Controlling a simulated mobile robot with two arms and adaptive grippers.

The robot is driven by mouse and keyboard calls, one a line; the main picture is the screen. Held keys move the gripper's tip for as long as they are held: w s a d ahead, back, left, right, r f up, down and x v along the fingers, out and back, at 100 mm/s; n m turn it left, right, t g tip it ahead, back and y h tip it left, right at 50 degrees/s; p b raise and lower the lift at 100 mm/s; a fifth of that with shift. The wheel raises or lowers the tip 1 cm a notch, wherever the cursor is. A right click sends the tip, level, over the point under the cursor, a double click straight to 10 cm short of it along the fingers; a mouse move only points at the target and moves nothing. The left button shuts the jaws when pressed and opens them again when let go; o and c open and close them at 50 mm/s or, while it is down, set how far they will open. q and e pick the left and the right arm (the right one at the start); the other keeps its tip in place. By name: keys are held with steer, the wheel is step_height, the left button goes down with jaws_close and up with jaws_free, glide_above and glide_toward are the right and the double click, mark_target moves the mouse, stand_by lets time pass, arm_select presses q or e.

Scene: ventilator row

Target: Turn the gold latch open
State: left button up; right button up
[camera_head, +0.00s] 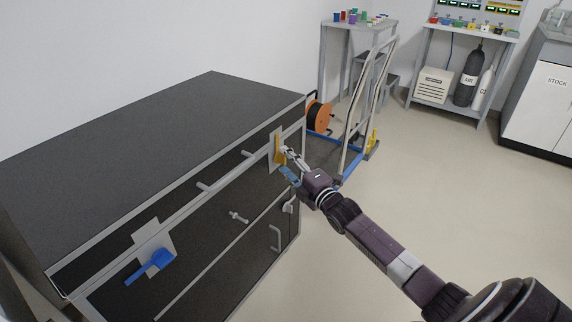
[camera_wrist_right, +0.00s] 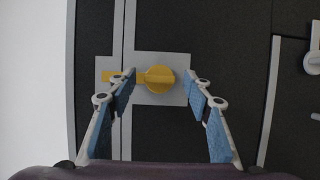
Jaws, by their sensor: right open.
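The gold latch (camera_head: 280,151) is on a grey plate near the right end of the dark cabinet's front. In the right wrist view the latch (camera_wrist_right: 159,79) shows a round knob with a raised grip and a flat bar reaching left across the pale frame strip. My right gripper (camera_head: 287,161) is open in front of the latch. In the wrist view its blue-padded fingers (camera_wrist_right: 166,76) stand apart on both sides of the knob; the left fingertip overlaps the bar in the picture. I cannot tell whether it touches. My left gripper is not in view.
The dark cabinet (camera_head: 190,125) also has a blue latch (camera_head: 152,265) at its left, a small grey handle (camera_head: 239,217) and several pulls. A metal cart frame (camera_head: 366,100) and an orange cable reel (camera_head: 319,116) stand beyond its right end. The floor (camera_head: 440,190) to the right is clear.

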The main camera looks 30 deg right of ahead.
steer(key=shift+w, duration=0.2)
jaws_close()
stand_by(0.3)
